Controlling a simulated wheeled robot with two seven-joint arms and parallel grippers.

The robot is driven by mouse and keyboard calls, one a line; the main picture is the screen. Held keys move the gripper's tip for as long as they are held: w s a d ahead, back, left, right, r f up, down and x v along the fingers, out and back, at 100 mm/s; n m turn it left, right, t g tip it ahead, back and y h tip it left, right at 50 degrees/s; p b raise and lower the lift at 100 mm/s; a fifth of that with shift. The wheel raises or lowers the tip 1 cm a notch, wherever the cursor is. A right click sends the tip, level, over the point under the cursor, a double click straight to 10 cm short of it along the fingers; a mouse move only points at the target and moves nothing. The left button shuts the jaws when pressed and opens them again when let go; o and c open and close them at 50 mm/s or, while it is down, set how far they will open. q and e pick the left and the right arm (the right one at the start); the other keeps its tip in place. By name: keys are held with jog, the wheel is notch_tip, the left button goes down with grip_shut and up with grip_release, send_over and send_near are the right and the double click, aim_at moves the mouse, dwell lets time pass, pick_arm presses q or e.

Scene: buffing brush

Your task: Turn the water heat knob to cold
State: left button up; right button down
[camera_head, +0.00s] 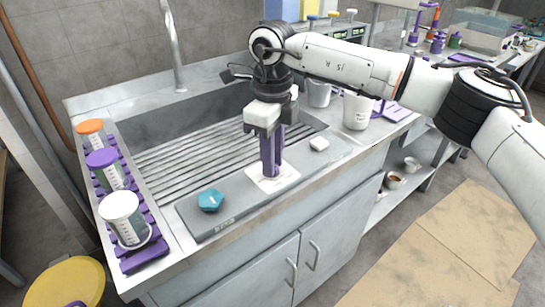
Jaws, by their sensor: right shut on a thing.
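A teal, faceted knob-like piece (210,200) sits on the left part of a long grey panel (190,217) along the sink's front edge. Small marks on the panel's front are too small to read, so its hot or cold setting cannot be told. My right gripper (266,128) points down to the right of the teal piece and apart from it. It is shut on an upright purple handle (270,157). The handle stands over a flat white square base (272,180) at the panel. My left gripper is not in view.
The sink basin (190,150) has a ribbed floor, with a tall faucet (172,45) behind. Several lidded jars stand in a purple rack (145,255) at left.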

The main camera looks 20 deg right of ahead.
dwell(0.4)
jog(key=c, duration=1.5)
grip_release()
jog(key=shift+c, duration=0.2)
jog(key=shift+r, duration=0.1)
notch_tip(320, 180, up, 10)
jog(key=shift+s, duration=0.1)
